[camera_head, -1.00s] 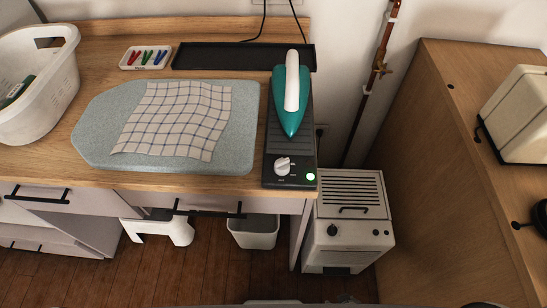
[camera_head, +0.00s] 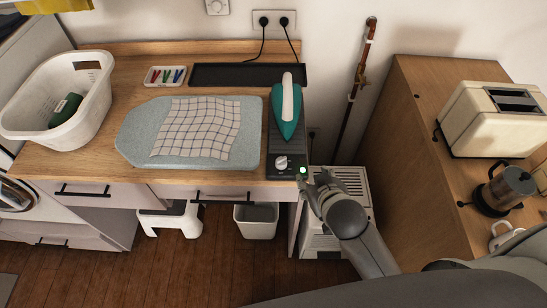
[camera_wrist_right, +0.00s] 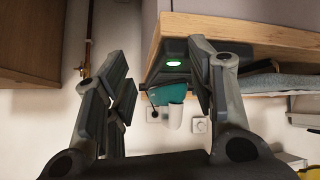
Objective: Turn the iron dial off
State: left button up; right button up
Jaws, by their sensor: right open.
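The iron dial is a white knob (camera_head: 282,162) on the front of the dark iron stand (camera_head: 285,145). The green light (camera_head: 303,170) beside it is lit; it also shows in the right wrist view (camera_wrist_right: 173,63). The dial's exact pointer position is too small to tell. The teal iron (camera_head: 287,112) with a white handle rests on the stand. My right gripper (camera_head: 315,186) is at the table's front right corner, right of the dial and apart from it. In the right wrist view its fingers (camera_wrist_right: 157,62) are spread and empty; I cannot make out the dial there. My left gripper is out of view.
A blue-grey ironing pad (camera_head: 137,132) with a checked cloth (camera_head: 200,125) lies left of the stand. A white heater (camera_head: 318,240) stands below, behind my right arm. A wooden cabinet (camera_head: 400,150) with a toaster (camera_head: 490,118) is on the right. A laundry basket (camera_head: 95,110) is at left.

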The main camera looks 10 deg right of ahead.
jog(key=w+a+r+n+t+y, duration=0.2)
jog(key=w+a+r+t, duration=0.3)
jog(key=r, duration=0.4)
jog(key=w+a+r+n+t+y, duration=0.1)
jog(key=w+a+r+t+y, duration=0.2)
jog(key=w+r, duration=0.6)
jog(key=s+a+r+n+g+y, duration=0.1)
jog(key=s+a+r+n+y, duration=0.3)
jog(key=a+r+n+y, duration=0.65)
jog(key=s+a+f+n+g+y+p, duration=0.1)
jog(key=s+a+f+n+g+y, duration=0.1)
jog(key=s+a+n+g+y, duration=0.6)
jog(key=g+h+p, duration=0.1)
jog(key=g+h, duration=0.7)
jog(key=h, duration=1.5)
send_near(282, 159)
jog(key=shift+n+y, duration=0.25)
jog(key=f+p, duration=0.1)
jog(key=f, duration=0.3)
jog(key=f+p, duration=0.2)
jog(key=f, duration=0.3)
jog(key=shift+w+d, duration=0.15)
jog(key=shift+w, duration=0.05)
jog(key=shift+f, duration=0.45)
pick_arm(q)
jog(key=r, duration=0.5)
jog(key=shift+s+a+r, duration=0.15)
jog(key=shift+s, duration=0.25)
